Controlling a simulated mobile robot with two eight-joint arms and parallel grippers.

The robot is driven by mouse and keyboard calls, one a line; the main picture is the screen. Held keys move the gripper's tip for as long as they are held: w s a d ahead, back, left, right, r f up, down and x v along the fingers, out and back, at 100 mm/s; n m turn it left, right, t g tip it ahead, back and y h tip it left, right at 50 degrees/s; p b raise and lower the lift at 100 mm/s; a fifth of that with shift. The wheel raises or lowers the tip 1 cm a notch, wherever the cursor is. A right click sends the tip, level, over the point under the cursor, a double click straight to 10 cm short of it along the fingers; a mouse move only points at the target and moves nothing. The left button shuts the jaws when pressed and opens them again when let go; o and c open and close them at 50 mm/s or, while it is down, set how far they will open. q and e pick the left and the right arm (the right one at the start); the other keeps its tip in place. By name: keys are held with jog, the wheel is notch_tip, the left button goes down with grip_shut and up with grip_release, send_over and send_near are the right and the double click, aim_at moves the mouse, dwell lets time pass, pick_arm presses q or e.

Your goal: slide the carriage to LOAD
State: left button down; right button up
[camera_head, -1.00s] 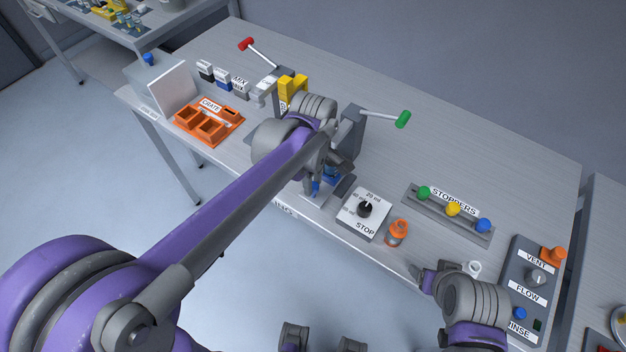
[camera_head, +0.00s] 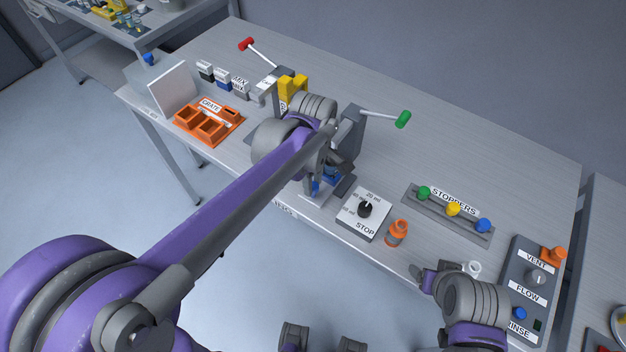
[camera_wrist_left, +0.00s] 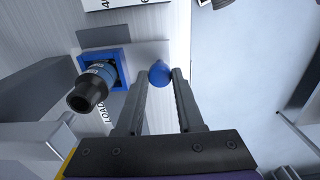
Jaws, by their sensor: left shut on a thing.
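The blue carriage (camera_wrist_left: 118,62) shows in the left wrist view as a square blue frame holding a dark-mouthed vessel (camera_wrist_left: 90,88). It stands beside the LOAD label, which the vessel partly covers. Its round blue knob (camera_wrist_left: 160,72) is between the fingertips of my left gripper (camera_wrist_left: 160,78), which is shut on it. In the head view the left gripper (camera_head: 314,187) is near the table's front edge, and my arm hides much of the carriage (camera_head: 333,176). My right gripper (camera_head: 432,277) is by the front edge at the right; its finger gap is unclear.
A stopper rack (camera_head: 440,226) lies farther right. A green-ended lever (camera_head: 402,119) sticks out behind. An orange crate (camera_head: 232,124) is at the left.

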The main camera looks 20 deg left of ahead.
pick_arm(q)
jog(key=w+a, duration=0.1)
jog(key=a, duration=0.2)
jog(key=w+a, duration=0.1)
jog(key=a, duration=0.3)
jog(key=w+a, duration=0.1)
jog(key=a, duration=0.2)
jog(key=shift+w+a, duration=0.2)
jog(key=shift+w, duration=0.2)
jog(key=c, duration=0.5)
grip_release()
jog(key=shift+c, duration=0.2)
notch_tip(320, 180, up, 11)
jog(key=shift+s+f, duration=0.1)
jog(key=s+d+f+m+t, duration=0.2)
jog(key=s+f+m, duration=0.3)
jog(key=s+m, duration=0.2)
jog(key=s+d+f+m+t, duration=0.2)
jog(key=s+f+m, duration=0.4)
jog(key=s, duration=0.5)
jog(key=shift+f+m+t+p, duration=0.3)
jog(key=shift+m+t, duration=0.2)
jog(key=shift+t, duration=0.2)
